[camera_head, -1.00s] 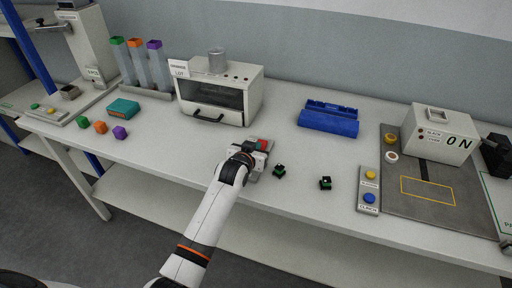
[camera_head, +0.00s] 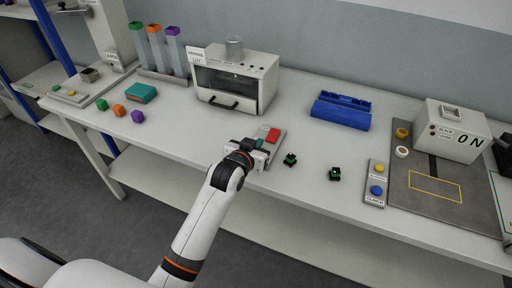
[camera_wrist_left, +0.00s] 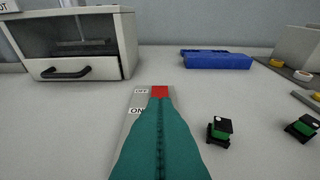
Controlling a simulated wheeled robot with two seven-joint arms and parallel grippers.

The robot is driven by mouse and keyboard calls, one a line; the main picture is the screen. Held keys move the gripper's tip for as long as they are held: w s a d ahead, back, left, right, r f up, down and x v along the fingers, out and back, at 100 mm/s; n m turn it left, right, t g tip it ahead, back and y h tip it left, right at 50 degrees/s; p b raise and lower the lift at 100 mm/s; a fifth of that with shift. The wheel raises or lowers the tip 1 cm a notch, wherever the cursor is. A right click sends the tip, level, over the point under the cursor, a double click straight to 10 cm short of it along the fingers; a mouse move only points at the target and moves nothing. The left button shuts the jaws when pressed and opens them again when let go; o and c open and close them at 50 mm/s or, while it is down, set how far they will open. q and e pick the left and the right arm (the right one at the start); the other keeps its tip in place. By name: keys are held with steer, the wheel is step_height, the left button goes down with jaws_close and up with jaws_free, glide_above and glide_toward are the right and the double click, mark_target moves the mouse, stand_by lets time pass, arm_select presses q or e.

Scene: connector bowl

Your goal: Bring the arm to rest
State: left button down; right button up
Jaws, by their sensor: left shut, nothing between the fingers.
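My left arm comes in from the bottom of the head view. Its gripper (camera_head: 260,148) is over the front part of the table, at a small switch plate with a red button (camera_head: 272,135). In the left wrist view the shut teal fingers (camera_wrist_left: 158,135) cover the middle of that plate, and its OFF and ON labels and red button (camera_wrist_left: 160,92) show beyond them. Nothing is between the fingers. I cannot tell whether they touch the plate. My right gripper is not in view.
Two small black-and-green connectors (camera_head: 290,160) (camera_head: 335,174) lie right of the gripper. An oven-like box (camera_head: 236,80) stands behind, with a blue bin (camera_head: 341,110) to its right. A two-button panel (camera_head: 376,183) and a grey mat (camera_head: 412,207) are farther right. Coloured cubes (camera_head: 119,110) lie left.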

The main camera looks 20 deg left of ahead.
arm_select(q)
steer(key=shift+s+r, duration=0.15)
steer(key=shift+s, duration=0.4)
steer(key=shift+s, duration=0.1)
